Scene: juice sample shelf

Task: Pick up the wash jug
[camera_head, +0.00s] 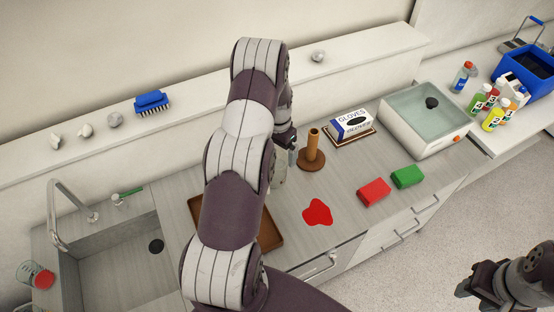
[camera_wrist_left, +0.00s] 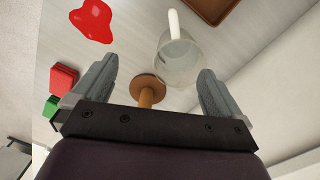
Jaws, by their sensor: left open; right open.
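The wash jug (camera_wrist_left: 180,62) is a clear, pale vessel with a white handle. In the left wrist view it stands beyond the fingers, nearer the right-hand one. In the head view only a pale sliver of the jug (camera_head: 278,178) shows; my left arm hides the rest. My left gripper (camera_wrist_left: 157,70) is open and empty, with the jug seen through the gap between its fingers. In the head view the left gripper (camera_head: 288,142) is partly hidden behind the arm. My right gripper (camera_head: 474,283) is open and empty at the lower right, over the floor, away from the counter.
A brown upright post on a round base (camera_head: 311,155) stands close right of the jug. A brown tray (camera_head: 270,236), red spill (camera_head: 318,212), red block (camera_head: 373,192), green block (camera_head: 407,177) and glove box (camera_head: 351,125) are nearby. A sink (camera_head: 120,275) lies left, a water tub (camera_head: 450,135) right.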

